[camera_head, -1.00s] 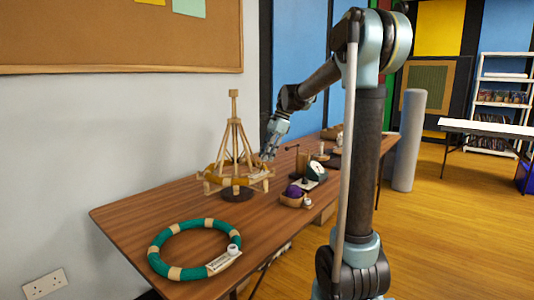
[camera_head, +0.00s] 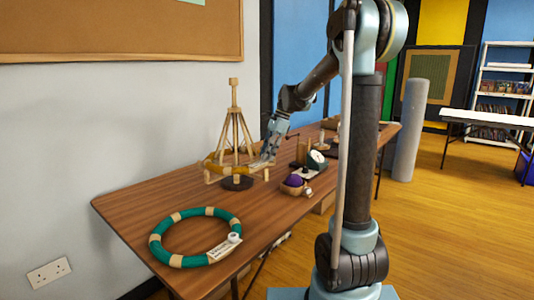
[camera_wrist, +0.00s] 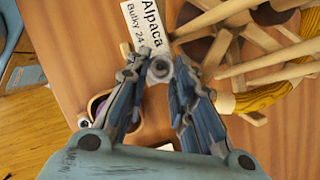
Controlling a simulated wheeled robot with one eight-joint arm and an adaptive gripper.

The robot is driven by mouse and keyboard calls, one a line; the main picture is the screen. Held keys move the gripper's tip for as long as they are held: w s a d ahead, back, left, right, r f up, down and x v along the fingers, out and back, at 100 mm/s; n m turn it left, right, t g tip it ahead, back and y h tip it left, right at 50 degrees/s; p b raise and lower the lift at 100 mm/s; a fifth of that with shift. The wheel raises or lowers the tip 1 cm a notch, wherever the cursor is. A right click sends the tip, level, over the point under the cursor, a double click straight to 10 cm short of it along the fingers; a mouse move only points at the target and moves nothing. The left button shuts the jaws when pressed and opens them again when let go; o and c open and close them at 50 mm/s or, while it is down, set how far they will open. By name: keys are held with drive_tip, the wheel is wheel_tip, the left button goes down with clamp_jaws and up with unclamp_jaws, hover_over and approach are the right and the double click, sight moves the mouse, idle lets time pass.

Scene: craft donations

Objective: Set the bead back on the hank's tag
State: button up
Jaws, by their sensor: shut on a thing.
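My gripper (camera_head: 266,152) reaches down beside the right of a wooden yarn swift (camera_head: 234,135). In the wrist view its fingertips (camera_wrist: 160,72) are shut on a small round grey bead (camera_wrist: 159,67). A yellow hank (camera_wrist: 262,97) lies around the swift's arms; it also shows in the head view (camera_head: 211,165). Its white tag (camera_wrist: 146,25), printed "Alpaca Bulky 24", is just beyond the bead. The bead overlaps the tag's near end in the picture; I cannot tell whether they touch.
A green hank with tan bands (camera_head: 158,250) lies at the table's near end, with a tag (camera_head: 222,250) and a white bead (camera_head: 234,237) on it. A purple ball (camera_head: 293,180) sits in a small wooden bowl right of the swift. The table (camera_head: 130,208) is clear between hank and swift.

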drive_tip(key=o, duration=0.7)
drive_tip(key=v, duration=1.2)
drive_tip(key=shift+f, duration=0.1)
